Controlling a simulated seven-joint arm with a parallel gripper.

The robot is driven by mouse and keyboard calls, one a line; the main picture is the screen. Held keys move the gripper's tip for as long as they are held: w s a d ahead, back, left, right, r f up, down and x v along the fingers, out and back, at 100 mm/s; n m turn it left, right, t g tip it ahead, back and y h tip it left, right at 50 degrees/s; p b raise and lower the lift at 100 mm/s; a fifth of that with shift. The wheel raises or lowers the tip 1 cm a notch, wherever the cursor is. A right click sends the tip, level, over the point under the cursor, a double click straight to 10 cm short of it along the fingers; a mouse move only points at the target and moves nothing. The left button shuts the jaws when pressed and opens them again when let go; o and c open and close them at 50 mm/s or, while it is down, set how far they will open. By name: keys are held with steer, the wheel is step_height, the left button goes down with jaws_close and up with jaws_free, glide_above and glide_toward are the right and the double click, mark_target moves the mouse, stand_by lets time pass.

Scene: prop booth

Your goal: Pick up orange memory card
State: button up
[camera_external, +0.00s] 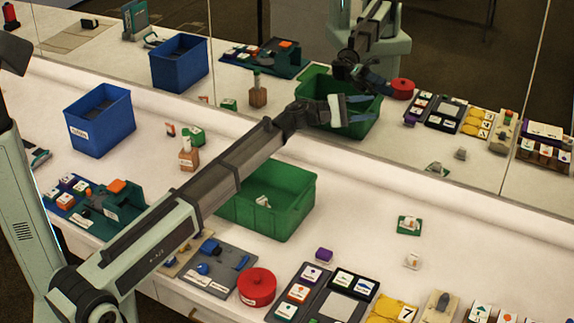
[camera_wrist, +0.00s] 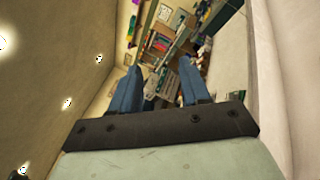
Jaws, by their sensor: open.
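My gripper (camera_external: 368,109) is raised high above the far side of the table, in front of the mirror. In the wrist view its two blue fingers (camera_wrist: 160,82) stand apart with nothing between them. An orange-edged card (camera_external: 298,293) with a white picture face lies at the bottom centre of the external view. It sits between a purple-edged card (camera_external: 311,274) and a green-edged card (camera_external: 287,311). My gripper is far from these cards. The wrist view shows none of them clearly, only a tilted room with shelves.
A green bin (camera_external: 300,205) stands mid-table under my arm, and a blue bin (camera_external: 100,125) at the left. A round red container (camera_external: 257,287) is left of the cards. Yellow number tiles (camera_external: 390,312) lie right. The mirror repeats the scene. The right-hand table middle is mostly clear.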

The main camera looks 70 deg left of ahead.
steer(key=s+a+r+g+y, duration=0.2)
steer(key=s+a+r, duration=0.1)
steer(key=s+a, duration=1.2)
steer(key=s+a+r+g+y, duration=0.15)
steer(key=s+a+r, duration=0.25)
steer(key=s+a, duration=1.1)
steer(key=s+a+r+n+g+y, duration=0.15)
steer(key=s+a, duration=0.35)
steer(key=s, duration=0.9)
steer(key=s+a+r+g+y, duration=0.15)
steer(key=s+a, duration=0.35)
steer(key=s, duration=1)
steer(key=s+a+n+g+y, duration=0.1)
steer(key=s+a+g+y, duration=0.2)
steer(key=s, duration=1.1)
steer(key=g+h, duration=0.3)
steer(key=g, duration=0.6)
glide_above(170, 123)
step_height(170, 123, down, 24)
steer(key=shift+n, duration=0.45)
step_height(170, 123, down, 13)
steer(key=shift+s+f, duration=0.1)
steer(key=shift+f, duration=0.05)
jaws_close()
